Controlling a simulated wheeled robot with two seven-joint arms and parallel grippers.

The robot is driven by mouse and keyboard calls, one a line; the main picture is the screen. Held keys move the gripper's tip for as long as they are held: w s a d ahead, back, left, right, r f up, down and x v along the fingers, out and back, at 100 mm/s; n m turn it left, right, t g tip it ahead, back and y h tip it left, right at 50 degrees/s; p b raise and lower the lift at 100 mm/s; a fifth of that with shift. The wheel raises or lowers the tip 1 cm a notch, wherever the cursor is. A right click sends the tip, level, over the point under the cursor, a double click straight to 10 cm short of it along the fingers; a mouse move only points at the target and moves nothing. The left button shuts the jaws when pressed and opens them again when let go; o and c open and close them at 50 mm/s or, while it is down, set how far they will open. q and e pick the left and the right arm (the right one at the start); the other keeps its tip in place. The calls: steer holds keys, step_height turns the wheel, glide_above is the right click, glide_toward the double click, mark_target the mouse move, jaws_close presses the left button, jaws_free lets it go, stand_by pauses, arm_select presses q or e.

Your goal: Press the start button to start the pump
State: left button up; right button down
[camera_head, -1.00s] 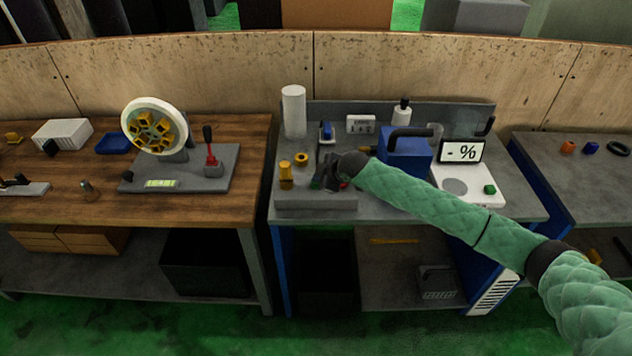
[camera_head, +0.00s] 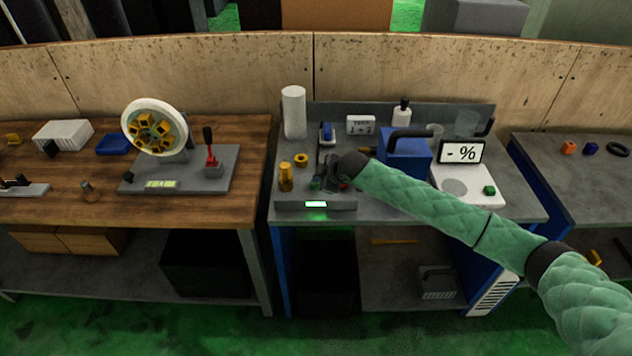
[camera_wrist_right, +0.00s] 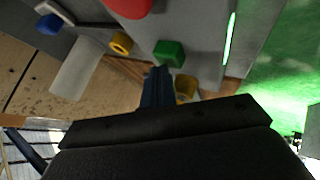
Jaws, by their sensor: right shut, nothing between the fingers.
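The green button (camera_wrist_right: 168,53) and the red button (camera_wrist_right: 130,6) stand side by side on the grey unit at the front of the middle bench. In the head view the red one (camera_head: 343,187) shows just beside my right gripper (camera_head: 328,183), which partly hides the buttons. In the right wrist view the shut, empty fingers of my right gripper (camera_wrist_right: 157,78) point at the green button, with the tips close to its edge; I cannot tell whether they touch. A display (camera_head: 316,204) on the unit's front glows green. My left gripper is not in view.
A brass-coloured part (camera_head: 285,178) and a yellow ring (camera_head: 301,159) stand left of the gripper, with a white cylinder (camera_head: 294,112) behind. A blue box with a black handle (camera_head: 404,152) and a scale (camera_head: 468,186) stand to the right, near my right forearm.

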steer(key=shift+r+p, duration=0.35)
steer(key=shift+r, duration=0.45)
steer(key=shift+r+p, duration=0.5)
steer(key=shift+r, duration=0.1)
steer(key=shift+r+p, duration=1.2)
steer(key=shift+r, duration=0.65)
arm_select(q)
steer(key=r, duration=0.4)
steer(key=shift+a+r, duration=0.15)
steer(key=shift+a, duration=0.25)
